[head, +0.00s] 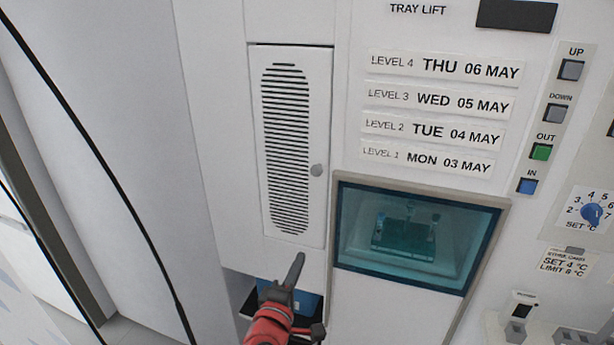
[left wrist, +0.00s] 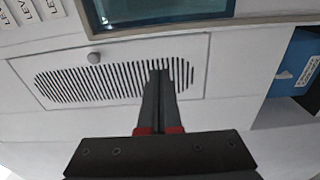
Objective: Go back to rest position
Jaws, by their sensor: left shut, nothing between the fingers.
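My left gripper (head: 291,276) is red and dark grey and rises from the bottom middle of the head view. Its fingers are together and empty, in front of the machine below the vented door (head: 318,120). In the left wrist view, the shut fingers (left wrist: 161,76) point at the slotted vent of the same door (left wrist: 195,48). I cannot tell whether they touch the panel. My right gripper does not show.
A framed window (head: 345,222) shows a tray inside. Beside it is an opening with a blue item (head: 308,304), also at right in the left wrist view (left wrist: 292,62). Buttons (head: 541,151) and a blue dial (head: 591,213) are at right. Dark cables (head: 120,195) cross the left side.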

